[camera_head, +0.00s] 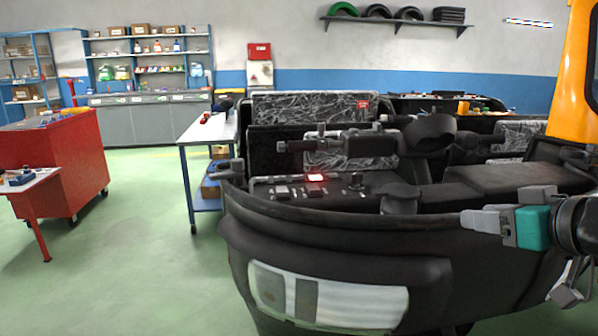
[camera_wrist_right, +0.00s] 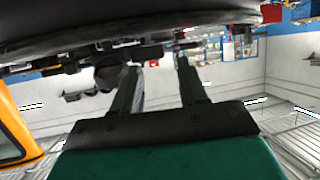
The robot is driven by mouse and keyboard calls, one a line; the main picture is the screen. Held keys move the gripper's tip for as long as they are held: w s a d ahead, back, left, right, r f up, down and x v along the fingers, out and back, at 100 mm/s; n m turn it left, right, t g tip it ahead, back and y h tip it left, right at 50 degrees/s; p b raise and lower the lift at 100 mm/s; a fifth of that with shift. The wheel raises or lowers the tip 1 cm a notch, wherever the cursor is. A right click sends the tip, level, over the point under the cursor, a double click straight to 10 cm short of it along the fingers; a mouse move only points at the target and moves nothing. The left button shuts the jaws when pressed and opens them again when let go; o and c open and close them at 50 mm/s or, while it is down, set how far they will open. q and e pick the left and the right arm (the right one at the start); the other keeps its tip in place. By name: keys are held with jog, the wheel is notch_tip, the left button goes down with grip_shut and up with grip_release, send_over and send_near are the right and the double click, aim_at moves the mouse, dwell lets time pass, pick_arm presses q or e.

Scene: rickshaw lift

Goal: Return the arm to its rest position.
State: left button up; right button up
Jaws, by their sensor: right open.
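My right gripper (camera_head: 500,213) reaches in from the right edge of the head view, with a teal body and grey fingers pointing left. It is in front of the right part of the black rickshaw front (camera_head: 335,228). In the right wrist view my right gripper (camera_wrist_right: 158,72) has its two dark fingers apart, with nothing held between them. The rickshaw's dark underside or rim fills the top of that view. Whether the gripper touches the rickshaw I cannot tell. My left gripper is in neither view.
The rickshaw dashboard carries a lit red button (camera_head: 317,178), switches and a black handlebar (camera_head: 345,146). An orange frame (camera_head: 575,75) stands at the right. A white-topped table (camera_head: 205,131) and a red cabinet (camera_head: 55,160) stand left. Green floor (camera_head: 130,250) is clear between them.

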jog(key=s+a+f+y+p, duration=0.15)
jog(key=a+f, duration=0.25)
jog(key=f, duration=0.7)
jog(key=s+a+f, duration=0.2)
jog(key=a+f, duration=0.1)
jog(key=f, duration=0.7)
jog(key=s+a+f+g+h, duration=0.1)
jog(key=s+a+f, duration=0.2)
jog(key=s+f, duration=0.4)
jog(key=s+a+f+g+h, duration=0.1)
jog(key=s+a+f+h, duration=0.1)
jog(key=s+a+f, duration=0.2)
notch_tip(320, 180, down, 5)
jog(key=s, duration=0.3)
jog(key=shift+a, duration=0.25)
